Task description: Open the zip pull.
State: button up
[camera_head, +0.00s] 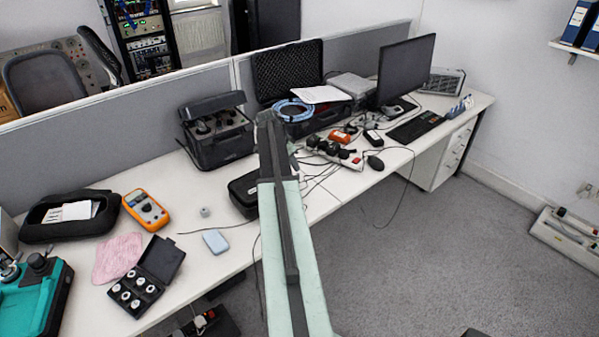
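No zip pull can be made out. A black soft case (68,216) lies open at the left of the desk, with pale papers or cards in it. A smaller black case (245,190) lies mid-desk, partly hidden behind my arm; whether it has a zip cannot be told. My pale green and black arm reaches up through the middle of the picture. No gripper fingers show at its dark far end, and my gripper is not visible.
The white desk (190,262) holds an orange multimeter (146,209), a pink cloth (117,258), an open box of round parts (146,276), a light blue block (215,241) and a teal case (32,298). Cables and plugs clutter the middle.

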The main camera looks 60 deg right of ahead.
aim_at(298, 175)
jog(key=b+x, duration=0.7)
jog(key=x, duration=0.1)
jog(key=shift+r, duration=0.1)
grip_shut()
dwell(1.3)
